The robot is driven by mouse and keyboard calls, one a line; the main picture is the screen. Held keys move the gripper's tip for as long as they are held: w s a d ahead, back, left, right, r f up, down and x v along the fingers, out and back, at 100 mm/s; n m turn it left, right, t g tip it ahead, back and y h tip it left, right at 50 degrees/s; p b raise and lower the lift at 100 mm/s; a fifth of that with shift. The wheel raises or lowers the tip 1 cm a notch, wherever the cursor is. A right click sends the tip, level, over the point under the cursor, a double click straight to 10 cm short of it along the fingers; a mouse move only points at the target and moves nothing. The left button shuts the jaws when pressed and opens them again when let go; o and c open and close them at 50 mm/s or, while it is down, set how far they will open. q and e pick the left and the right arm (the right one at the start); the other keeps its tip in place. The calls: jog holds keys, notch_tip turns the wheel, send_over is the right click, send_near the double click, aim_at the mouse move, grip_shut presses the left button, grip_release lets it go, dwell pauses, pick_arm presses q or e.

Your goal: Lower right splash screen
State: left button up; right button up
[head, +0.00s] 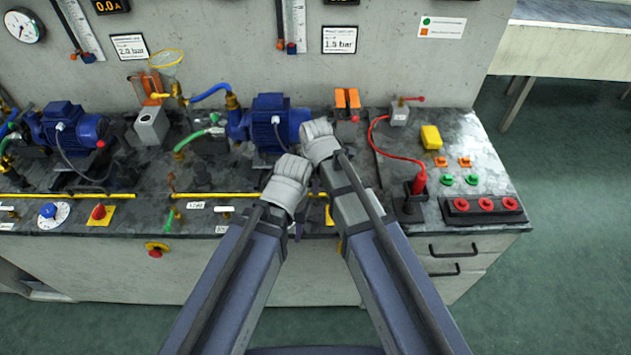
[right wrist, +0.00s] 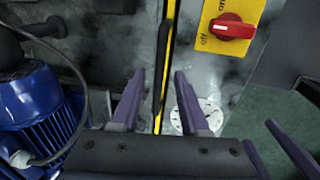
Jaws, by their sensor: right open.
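The right splash screen shows as a yellow edge bar (head: 222,195) along the front of the right pump; any clear panel is too faint to make out. In the right wrist view the yellow bar (right wrist: 158,115), with a dark handle-like piece (right wrist: 163,50), runs between the fingers of my right gripper (right wrist: 158,74). These fingers are open, one on each side of the bar; I cannot tell whether they touch it.
The blue right pump (head: 272,122) stands behind my wrists. A red switch on a yellow plate (right wrist: 232,28) and a white dial (right wrist: 190,112) lie close to my right fingers. A red-button box (head: 482,207) and a red cable (head: 393,153) are to the right.

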pick_arm(q)
jog(key=shift+r, duration=0.1)
notch_tip(320, 180, up, 8)
jog(key=p, duration=0.7)
jog(key=shift+f+p, duration=0.25)
jog(key=shift+p, duration=0.1)
jog(key=shift+c, duration=0.3)
